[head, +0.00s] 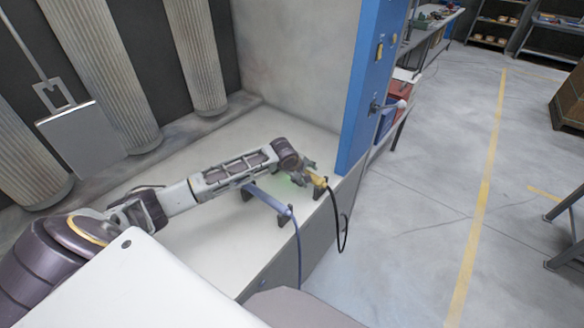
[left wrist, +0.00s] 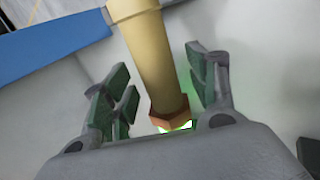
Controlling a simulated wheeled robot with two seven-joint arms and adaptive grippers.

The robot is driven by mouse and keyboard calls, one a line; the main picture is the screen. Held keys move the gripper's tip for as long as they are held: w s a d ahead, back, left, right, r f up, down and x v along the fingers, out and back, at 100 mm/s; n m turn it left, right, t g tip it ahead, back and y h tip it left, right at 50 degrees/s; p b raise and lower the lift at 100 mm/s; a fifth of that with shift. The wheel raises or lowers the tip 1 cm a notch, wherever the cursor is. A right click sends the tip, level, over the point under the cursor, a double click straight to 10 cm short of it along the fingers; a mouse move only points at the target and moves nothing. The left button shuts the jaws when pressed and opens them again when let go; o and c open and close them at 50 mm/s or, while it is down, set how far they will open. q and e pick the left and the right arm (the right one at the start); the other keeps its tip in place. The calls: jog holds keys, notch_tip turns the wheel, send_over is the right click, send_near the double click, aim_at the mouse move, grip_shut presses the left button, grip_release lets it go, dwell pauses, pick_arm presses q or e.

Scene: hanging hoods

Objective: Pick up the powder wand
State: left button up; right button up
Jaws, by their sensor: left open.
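A yellow wand (head: 318,181) with a black cable lies at the front right edge of the pale booth floor, near a dark holder. A blue wand (head: 268,199) with a blue cable rests on dark holders to its left. Neither carries a label I can read. My left gripper (head: 306,170) is at the yellow wand and partly covers it. In the left wrist view, the yellow shaft (left wrist: 147,50) with a copper-coloured nut runs between the open green-padded fingers (left wrist: 160,88). Gaps show on both sides of the shaft. My right gripper is out of view.
A blue post (head: 372,85) stands just right of the gripper, with a small handle on it. A flat grey panel (head: 82,133) hangs at the left before ribbed columns (head: 100,70). The booth floor (head: 215,225) around the wands is mostly bare. Open concrete floor lies to the right.

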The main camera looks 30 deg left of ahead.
pick_arm(q)
jog(key=c, duration=1.2)
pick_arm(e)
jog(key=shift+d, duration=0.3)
pick_arm(q)
jog(key=shift+r, duration=0.1)
jog(key=shift+r, duration=5)
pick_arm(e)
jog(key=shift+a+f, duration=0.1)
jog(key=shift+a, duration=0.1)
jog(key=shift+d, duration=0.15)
